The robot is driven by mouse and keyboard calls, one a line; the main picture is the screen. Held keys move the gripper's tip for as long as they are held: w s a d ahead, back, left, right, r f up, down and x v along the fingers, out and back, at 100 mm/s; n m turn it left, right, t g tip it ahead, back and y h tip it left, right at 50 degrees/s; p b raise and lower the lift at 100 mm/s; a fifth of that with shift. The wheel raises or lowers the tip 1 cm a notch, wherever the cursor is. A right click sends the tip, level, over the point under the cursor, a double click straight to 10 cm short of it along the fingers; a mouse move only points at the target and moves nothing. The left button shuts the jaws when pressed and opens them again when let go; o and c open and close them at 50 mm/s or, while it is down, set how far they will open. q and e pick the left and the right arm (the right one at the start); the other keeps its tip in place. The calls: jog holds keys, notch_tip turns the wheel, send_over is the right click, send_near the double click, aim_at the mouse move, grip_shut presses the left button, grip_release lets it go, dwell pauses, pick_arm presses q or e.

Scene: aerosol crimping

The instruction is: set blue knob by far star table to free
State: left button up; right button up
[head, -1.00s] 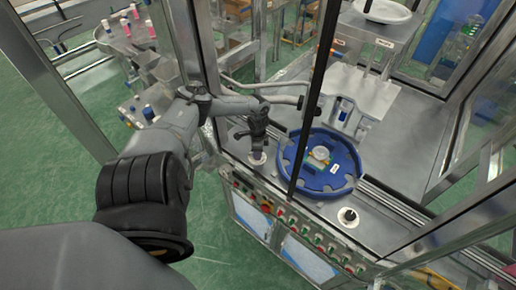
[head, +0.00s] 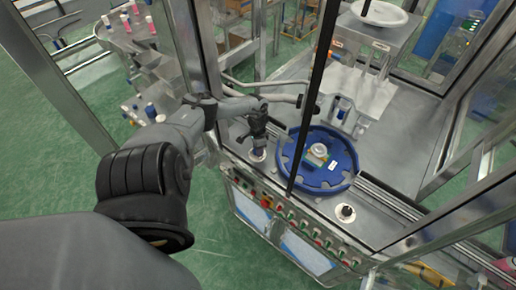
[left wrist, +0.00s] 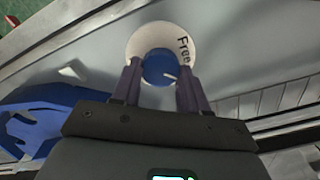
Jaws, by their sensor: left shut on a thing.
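The blue knob (left wrist: 158,66) sits on a white round dial in the left wrist view. The word "Free" is on the dial at the knob's upper right. The knob's white mark points right and slightly down, not at that word. My left gripper (left wrist: 160,82) is shut on the knob, one finger on each side. In the head view the left gripper (head: 257,138) is over the knob at the machine's left corner. The fingers partly hide the dial. The blue star table (head: 329,181) is just right of the gripper. My right gripper is not in view.
A dark upright post (head: 310,110) stands between the camera and the star table. A row of buttons (head: 290,223) runs along the machine's front edge.

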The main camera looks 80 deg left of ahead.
pick_arm(q)
jog(key=o, duration=1.1)
jog(key=shift+c, duration=0.2)
notch_tip(320, 180, up, 11)
jog(key=p, duration=0.2)
